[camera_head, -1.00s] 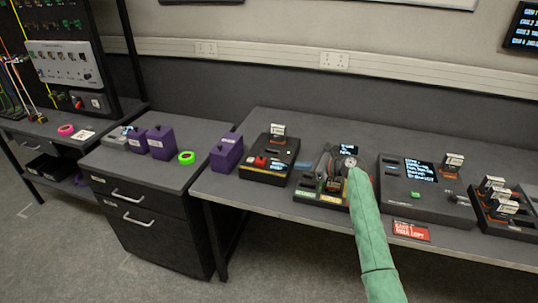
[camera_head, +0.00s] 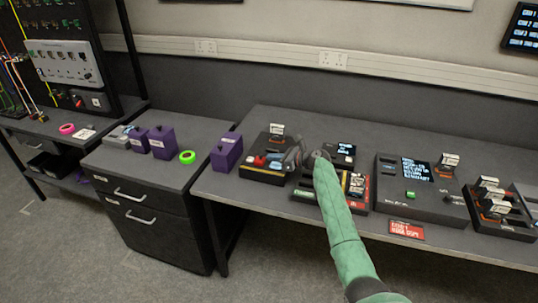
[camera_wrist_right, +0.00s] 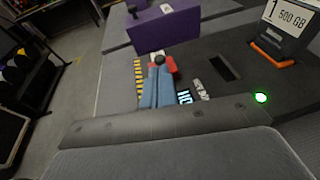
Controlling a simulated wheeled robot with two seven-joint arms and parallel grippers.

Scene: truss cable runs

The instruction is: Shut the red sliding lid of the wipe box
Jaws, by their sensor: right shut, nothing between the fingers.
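The wipe box (camera_head: 262,174) is a low black box on the long bench, left of centre in the head view. Its red lid (camera_head: 257,160) lies at the box's left part. In the right wrist view the red lid (camera_wrist_right: 176,64) shows beside a dark knob, partly hidden by my fingers. My right gripper (camera_head: 274,164) is over the box, just right of the red lid. In the wrist view its blue fingertips (camera_wrist_right: 159,72) are together and empty, close to the knob. I cannot tell whether they touch it. My left gripper is out of view.
A labelled drive (camera_head: 277,131) stands upright at the wipe box's back. A purple block (camera_head: 226,152) stands just left of the box. Another black device (camera_head: 358,190) is partly behind my right arm, and a larger console (camera_head: 420,192) stands farther right.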

